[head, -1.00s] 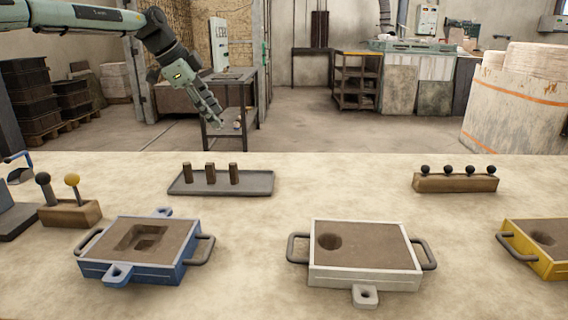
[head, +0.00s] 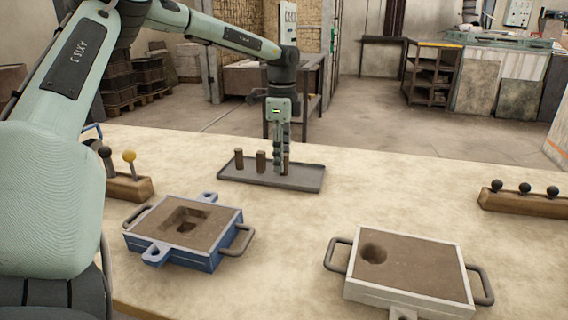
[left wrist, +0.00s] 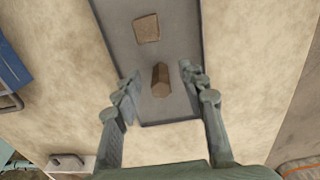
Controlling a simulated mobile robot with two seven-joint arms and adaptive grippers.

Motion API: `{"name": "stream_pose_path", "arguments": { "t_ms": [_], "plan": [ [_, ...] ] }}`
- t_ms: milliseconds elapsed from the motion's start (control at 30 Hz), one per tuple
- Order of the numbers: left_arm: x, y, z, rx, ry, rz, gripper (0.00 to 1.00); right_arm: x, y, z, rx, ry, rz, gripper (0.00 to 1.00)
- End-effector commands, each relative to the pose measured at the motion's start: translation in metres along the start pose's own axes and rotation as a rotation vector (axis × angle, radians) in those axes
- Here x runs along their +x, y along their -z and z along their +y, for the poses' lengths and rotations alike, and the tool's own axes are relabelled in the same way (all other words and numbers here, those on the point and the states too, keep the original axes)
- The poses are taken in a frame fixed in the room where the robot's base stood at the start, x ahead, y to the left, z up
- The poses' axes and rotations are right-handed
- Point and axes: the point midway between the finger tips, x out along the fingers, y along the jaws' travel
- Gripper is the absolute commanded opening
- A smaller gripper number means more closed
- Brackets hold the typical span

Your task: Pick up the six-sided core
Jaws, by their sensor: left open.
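Three brown cores stand on a grey tray (head: 230,175) in the head view: one at the left (head: 239,159), one in the middle (head: 261,162) and one at the right (head: 286,166), partly hidden by my gripper. My left gripper (head: 279,168) points down at the right-hand core. In the left wrist view, my left gripper (left wrist: 160,82) is open, its fingers on either side of a core (left wrist: 160,79) that looks six-sided. I see clear gaps to both fingers. Another, squarer core (left wrist: 146,28) stands farther up on the tray. My right gripper is out of view.
A blue-framed mould box (head: 215,255) and a white-framed one (head: 405,300) stand nearer on the table. Wooden blocks holding knobbed tools stand at the left (head: 128,187) and right (head: 520,203).

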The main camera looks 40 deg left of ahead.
Motion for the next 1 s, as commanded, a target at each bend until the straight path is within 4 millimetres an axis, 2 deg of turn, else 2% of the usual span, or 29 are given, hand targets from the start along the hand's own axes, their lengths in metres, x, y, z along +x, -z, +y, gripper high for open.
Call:
{"name": "stream_pose_path", "arguments": {
  "t_ms": [167,200,500,533,833,1000],
  "plan": [
    [0.001,0.000,0.000,0.000,0.001,0.001,0.42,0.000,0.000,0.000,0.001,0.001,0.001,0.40],
    [0.001,0.000,0.000,0.000,0.001,0.001,0.39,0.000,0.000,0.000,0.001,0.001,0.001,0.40],
    [0.000,0.000,0.000,0.000,0.001,0.001,0.02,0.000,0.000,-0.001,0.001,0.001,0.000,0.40],
    [0.000,0.000,0.000,0.000,0.001,0.001,0.00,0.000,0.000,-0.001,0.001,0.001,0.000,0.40],
    [-0.001,0.000,-0.001,0.000,0.002,0.001,0.00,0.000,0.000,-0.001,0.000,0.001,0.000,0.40],
    [-0.010,0.000,-0.001,0.000,0.003,0.001,0.00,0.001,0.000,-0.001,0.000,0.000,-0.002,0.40]
  ]
}}
